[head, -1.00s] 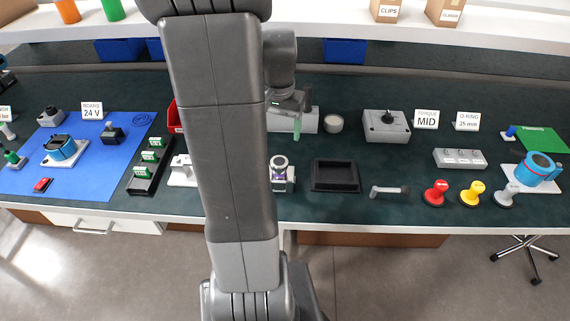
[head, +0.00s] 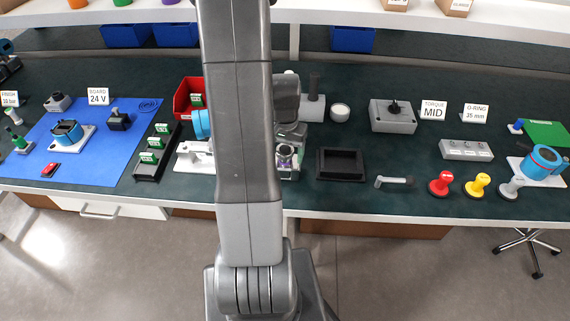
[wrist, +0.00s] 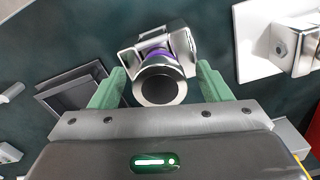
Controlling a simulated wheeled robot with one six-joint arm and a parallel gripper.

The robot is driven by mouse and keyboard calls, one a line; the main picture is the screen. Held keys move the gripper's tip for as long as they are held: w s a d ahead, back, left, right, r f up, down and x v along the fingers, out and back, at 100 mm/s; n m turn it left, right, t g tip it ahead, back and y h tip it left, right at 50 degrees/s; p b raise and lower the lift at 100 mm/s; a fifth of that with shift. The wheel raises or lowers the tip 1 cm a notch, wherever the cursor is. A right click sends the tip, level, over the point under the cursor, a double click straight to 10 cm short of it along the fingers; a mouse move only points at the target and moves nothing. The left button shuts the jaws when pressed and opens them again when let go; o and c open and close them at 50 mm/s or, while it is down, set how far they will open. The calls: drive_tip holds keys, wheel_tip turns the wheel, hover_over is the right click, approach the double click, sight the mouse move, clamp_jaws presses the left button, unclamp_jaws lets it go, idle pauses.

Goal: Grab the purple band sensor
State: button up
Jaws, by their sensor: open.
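The purple band sensor (wrist: 157,57) is a silver cylinder with a dark round end and a purple ring, set in a metallic block-shaped holder (wrist: 178,38). In the wrist view it lies between the two green fingertips of my gripper (wrist: 161,75), which stand apart on either side of it with narrow gaps. In the head view, the sensor (head: 285,151) shows just below my gripper and partly behind my arm. My gripper is open and holds nothing.
A black open tray (head: 341,165) stands right of the sensor, with a grey-handled tool (head: 394,181) beyond it. A white plate with a metal fitting (wrist: 285,42) is close by in the wrist view. A black rack with green cards (head: 157,152) and a red bin (head: 188,98) stand to the left.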

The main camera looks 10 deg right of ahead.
drive_tip(key=shift+f, duration=0.1)
drive_tip(key=shift+c, duration=0.2)
clamp_jaws()
drive_tip(key=shift+w, duration=0.1)
